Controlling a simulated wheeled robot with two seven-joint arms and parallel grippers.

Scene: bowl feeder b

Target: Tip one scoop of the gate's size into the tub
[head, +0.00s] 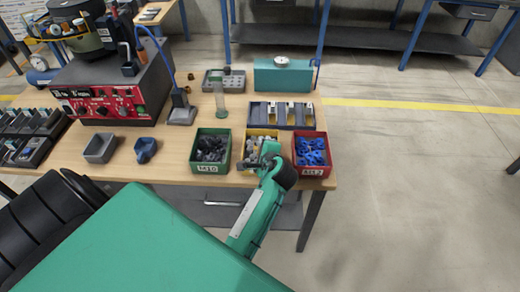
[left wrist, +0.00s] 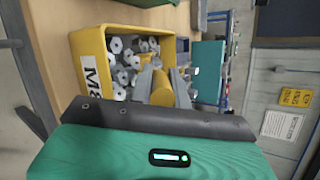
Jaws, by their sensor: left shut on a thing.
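My left gripper (head: 253,163) is over the yellow bin (head: 246,147), the middle one of three at the table's front. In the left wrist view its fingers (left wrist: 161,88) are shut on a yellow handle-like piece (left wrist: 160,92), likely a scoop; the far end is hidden. The yellow bin (left wrist: 90,42) is marked M8 and holds pale grey hex parts (left wrist: 127,50). Which gate size is set cannot be read. My right gripper is not in view.
The green bin (head: 211,167) marked M10 holds dark parts. The red bin (head: 324,170) marked M12 holds blue parts. The feeder machine (head: 150,85) stands back left.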

